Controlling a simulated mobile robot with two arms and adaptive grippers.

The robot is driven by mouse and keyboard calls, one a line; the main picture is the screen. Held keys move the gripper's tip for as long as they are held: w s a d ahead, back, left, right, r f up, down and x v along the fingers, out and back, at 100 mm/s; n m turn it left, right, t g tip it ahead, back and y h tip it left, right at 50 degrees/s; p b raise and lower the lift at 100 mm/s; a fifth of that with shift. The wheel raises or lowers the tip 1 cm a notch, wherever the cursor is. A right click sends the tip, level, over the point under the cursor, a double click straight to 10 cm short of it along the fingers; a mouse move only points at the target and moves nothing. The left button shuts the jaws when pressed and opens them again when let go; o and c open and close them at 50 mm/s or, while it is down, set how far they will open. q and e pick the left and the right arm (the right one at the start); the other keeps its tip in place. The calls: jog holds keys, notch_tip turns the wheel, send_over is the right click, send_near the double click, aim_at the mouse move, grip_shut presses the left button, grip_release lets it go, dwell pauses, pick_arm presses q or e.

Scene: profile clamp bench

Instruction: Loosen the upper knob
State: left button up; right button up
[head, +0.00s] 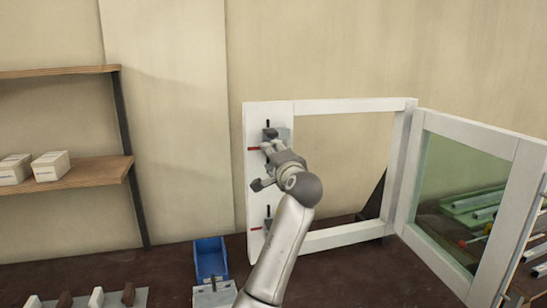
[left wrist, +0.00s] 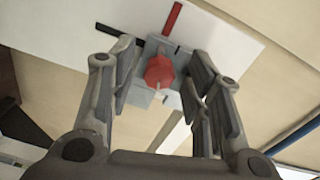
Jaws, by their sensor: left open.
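The upper knob (left wrist: 159,72) is red and sits on a grey clamp block (left wrist: 142,98) in the left wrist view. My left gripper (left wrist: 162,92) is open, with one finger on each side of the knob and visible gaps between. In the head view my left gripper (head: 270,150) is in front of the upper clamp (head: 283,133) on the white upright (head: 256,180), and it hides the knob there. A lower clamp (head: 268,223) sits further down the upright, partly behind my arm. My right gripper is not in view.
A white frame (head: 350,104) stands on the dark bench, with a glazed panel (head: 455,180) angled off its right side. A blue bin (head: 210,258) stands left of my arm. Wooden shelves (head: 80,179) with white boxes (head: 50,166) are on the left wall.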

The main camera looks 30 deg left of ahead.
pick_arm(q)
jog(key=v, duration=1.2)
